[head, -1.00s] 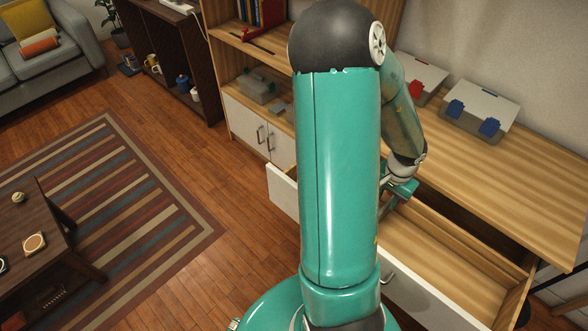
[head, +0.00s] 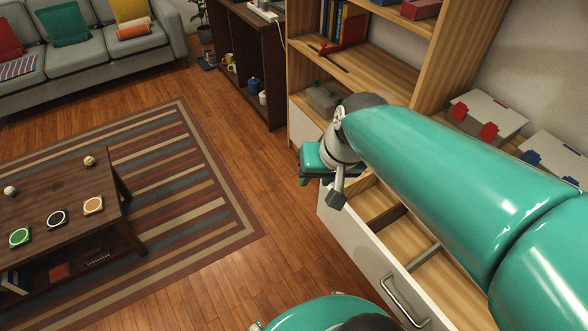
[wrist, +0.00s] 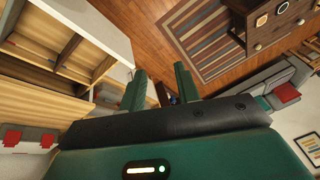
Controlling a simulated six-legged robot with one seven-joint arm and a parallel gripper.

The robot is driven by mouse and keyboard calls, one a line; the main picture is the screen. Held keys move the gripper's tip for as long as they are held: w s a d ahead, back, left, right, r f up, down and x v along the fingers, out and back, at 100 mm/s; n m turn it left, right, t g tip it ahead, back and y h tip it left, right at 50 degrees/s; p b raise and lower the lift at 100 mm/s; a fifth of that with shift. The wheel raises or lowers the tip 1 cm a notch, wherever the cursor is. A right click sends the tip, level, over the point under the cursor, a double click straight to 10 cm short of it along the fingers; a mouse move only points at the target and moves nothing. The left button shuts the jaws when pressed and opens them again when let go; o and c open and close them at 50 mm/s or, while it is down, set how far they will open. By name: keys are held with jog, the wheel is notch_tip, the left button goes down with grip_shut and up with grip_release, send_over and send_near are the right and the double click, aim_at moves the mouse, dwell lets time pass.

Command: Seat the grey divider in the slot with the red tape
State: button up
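My gripper (head: 337,192) is beside the front left end of the open drawer (head: 345,235) in the head view. In the wrist view its two teal fingers (wrist: 159,80) stand apart, with floor and dark furniture showing between them and nothing clearly held. The drawer has crosswise partitions: a dark one (head: 386,216) and a greyish one (head: 424,257). I cannot tell whether either is the grey divider. My arm hides part of the drawer and the shelf.
A clear grey-lidded bin (head: 322,98) sits on the low shelf behind my gripper. Boxes with red latches (head: 488,130) and blue latches (head: 533,158) stand on the top at right. A low table (head: 60,200) is at left. The floor between is clear.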

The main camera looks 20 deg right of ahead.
jog(key=s+a+r+n+t+h, duration=0.1)
jog(key=s+a+r+n, duration=0.2)
jog(key=s+a+r, duration=0.1)
jog(key=shift+a+r, duration=0.55)
jog(key=shift+a, duration=0.2)
jog(key=shift+w, duration=0.1)
